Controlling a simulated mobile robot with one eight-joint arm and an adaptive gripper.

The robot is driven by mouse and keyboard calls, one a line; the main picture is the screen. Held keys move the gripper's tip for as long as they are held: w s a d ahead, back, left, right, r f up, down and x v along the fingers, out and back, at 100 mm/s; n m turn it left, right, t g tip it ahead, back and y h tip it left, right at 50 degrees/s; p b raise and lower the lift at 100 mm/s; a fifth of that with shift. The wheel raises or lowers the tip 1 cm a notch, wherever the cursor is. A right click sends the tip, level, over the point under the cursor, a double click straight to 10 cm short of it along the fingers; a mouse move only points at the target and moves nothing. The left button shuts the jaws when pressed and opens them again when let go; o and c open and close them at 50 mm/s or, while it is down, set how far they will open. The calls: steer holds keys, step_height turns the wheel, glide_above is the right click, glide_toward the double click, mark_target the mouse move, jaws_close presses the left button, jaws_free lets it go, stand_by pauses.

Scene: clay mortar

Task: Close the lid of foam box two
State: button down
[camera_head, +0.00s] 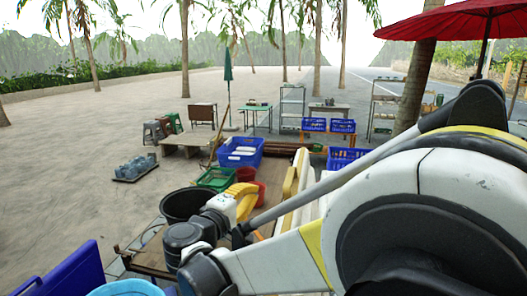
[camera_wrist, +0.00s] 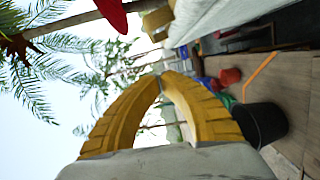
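My gripper (camera_wrist: 161,77) shows in the wrist view with two curved yellow fingers whose tips come together and hold nothing visible. In the head view, the yellow-and-white end of my arm (camera_head: 240,201) is above the wooden platform, beside a black tub. I cannot identify foam box two or its lid for sure. A pale, flat-sided object (camera_wrist: 205,18) is at the top of the wrist view, apart from my fingertips. Pale and yellow edges (camera_head: 291,184) show behind my arm in the head view. My arm hides much of the right side there.
The black tub (camera_head: 187,204), red buckets (camera_head: 246,190), a green crate (camera_head: 215,179) and a blue crate (camera_head: 241,151) crowd the platform. A blue container (camera_head: 68,273) is at the lower left. Paved ground at the left is mostly clear. A red umbrella (camera_head: 455,22) overhangs the right.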

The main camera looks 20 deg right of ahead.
steer(key=w+d+p, duration=0.1)
steer(key=w+d, duration=0.4)
steer(key=d, duration=0.4)
steer(key=shift+d+r+p, duration=0.3)
steer(key=shift+r, duration=0.1)
steer(key=shift+s+d, duration=0.1)
